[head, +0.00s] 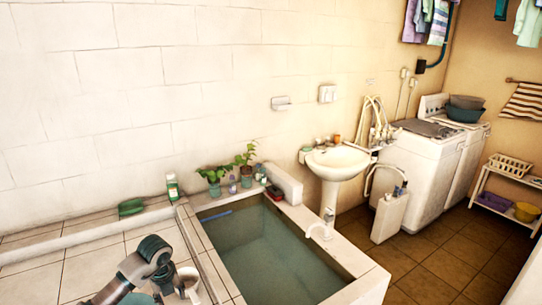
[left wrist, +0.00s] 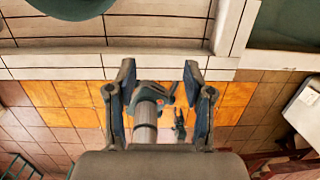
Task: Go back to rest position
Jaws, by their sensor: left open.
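My left gripper (left wrist: 159,72) is open in the left wrist view, its two dark fingers spread apart with nothing gripped between them. Beyond the fingers are a pale tiled ledge and a brown tiled floor, with grey parts that look like my own body. In the head view my left arm comes in at the bottom left over the tiled counter (head: 95,270). My right gripper is not seen in either view.
A water-filled basin (head: 265,250) lies right of my left arm, with potted plants (head: 213,180) and a green-labelled bottle (head: 172,187) behind. A pedestal sink (head: 337,163) and washing machine (head: 415,165) are farther right. Floor (head: 440,265) is clear.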

